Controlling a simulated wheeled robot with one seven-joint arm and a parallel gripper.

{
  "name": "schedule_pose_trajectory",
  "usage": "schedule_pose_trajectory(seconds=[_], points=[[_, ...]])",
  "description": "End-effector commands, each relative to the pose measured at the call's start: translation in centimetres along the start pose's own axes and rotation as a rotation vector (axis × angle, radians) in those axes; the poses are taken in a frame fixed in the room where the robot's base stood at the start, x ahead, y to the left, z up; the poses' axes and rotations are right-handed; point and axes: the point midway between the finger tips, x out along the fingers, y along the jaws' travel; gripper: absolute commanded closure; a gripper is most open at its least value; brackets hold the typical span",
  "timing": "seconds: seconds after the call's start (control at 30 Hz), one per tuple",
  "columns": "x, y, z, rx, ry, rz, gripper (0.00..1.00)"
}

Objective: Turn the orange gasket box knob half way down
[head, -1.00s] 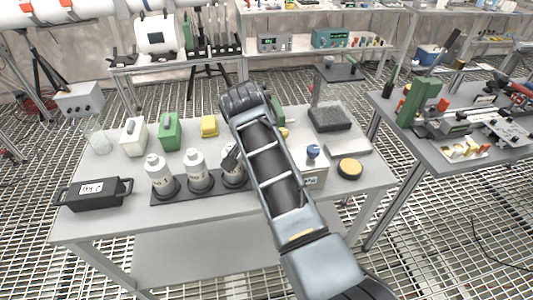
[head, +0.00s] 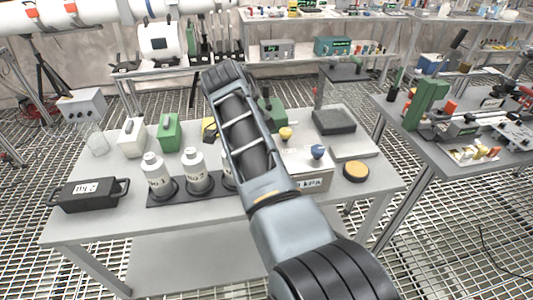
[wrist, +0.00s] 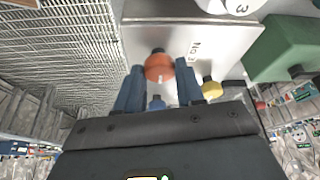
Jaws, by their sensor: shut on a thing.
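In the wrist view the orange knob (wrist: 159,67) sits between the two blue fingers of my gripper (wrist: 159,70), which are shut on it near their tips. A dark stem joins the knob to the pale box (wrist: 225,38).
White bottles (head: 157,176) stand in a dark rack left of the box. A green container (head: 168,132) and a black case (head: 88,194) are farther left. A round wooden-topped disc (head: 355,171) lies right of the box. A green block (wrist: 285,48) is near my gripper.

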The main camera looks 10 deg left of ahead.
Motion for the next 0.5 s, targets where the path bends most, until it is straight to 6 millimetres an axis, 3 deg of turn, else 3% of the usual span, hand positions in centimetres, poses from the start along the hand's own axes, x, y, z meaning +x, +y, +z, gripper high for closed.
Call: schedule_pose_trajectory(seconds=[0.47,0.5], points=[[-0.14,-0.09,-0.09,0.016,0.001,0.003,0.93],[-0.14,-0.09,-0.09,0.016,0.001,0.003,0.62]])
